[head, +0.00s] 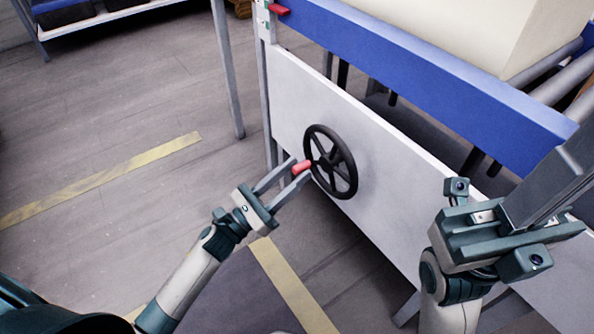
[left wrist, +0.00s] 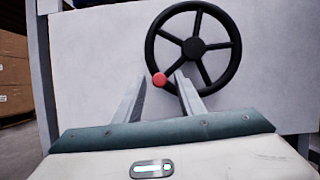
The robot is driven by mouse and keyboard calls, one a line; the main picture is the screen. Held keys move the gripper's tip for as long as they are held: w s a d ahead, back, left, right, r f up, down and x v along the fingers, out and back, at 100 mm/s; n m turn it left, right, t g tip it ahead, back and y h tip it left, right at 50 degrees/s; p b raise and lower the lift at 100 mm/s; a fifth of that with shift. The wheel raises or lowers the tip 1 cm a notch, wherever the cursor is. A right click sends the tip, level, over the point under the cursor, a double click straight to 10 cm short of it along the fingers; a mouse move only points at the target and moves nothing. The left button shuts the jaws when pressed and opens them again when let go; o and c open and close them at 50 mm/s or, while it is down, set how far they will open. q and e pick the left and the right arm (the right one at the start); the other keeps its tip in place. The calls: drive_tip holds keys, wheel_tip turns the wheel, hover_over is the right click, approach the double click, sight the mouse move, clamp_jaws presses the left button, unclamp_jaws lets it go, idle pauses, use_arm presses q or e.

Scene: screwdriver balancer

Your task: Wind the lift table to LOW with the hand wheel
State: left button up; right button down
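The black spoked hand wheel (head: 345,160) is mounted on the white side panel (head: 290,105) of the lift table. Its red knob (head: 303,166) is on the left part of the rim. In the left wrist view the wheel (left wrist: 194,47) is ahead, with the knob (left wrist: 159,80) at its lower left. My left gripper (head: 297,171) is open, its fingertips at either side of the knob, with gaps showing in the wrist view. My right gripper (head: 540,200) is at the right, away from the wheel; its finger gap is unclear. A red pointer (head: 279,10) shows at the table's corner post.
The table's blue side beam (head: 430,75) runs above the panel, with a large cream block (head: 480,25) on top. A rack with dark bins (head: 65,13) stands at upper left. Yellow floor tape (head: 110,175) crosses the open floor at left.

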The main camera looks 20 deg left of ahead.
use_arm(q)
drive_tip(key=shift+x, duration=0.85)
drive_tip(key=shift+s, duration=0.1)
clamp_jaws()
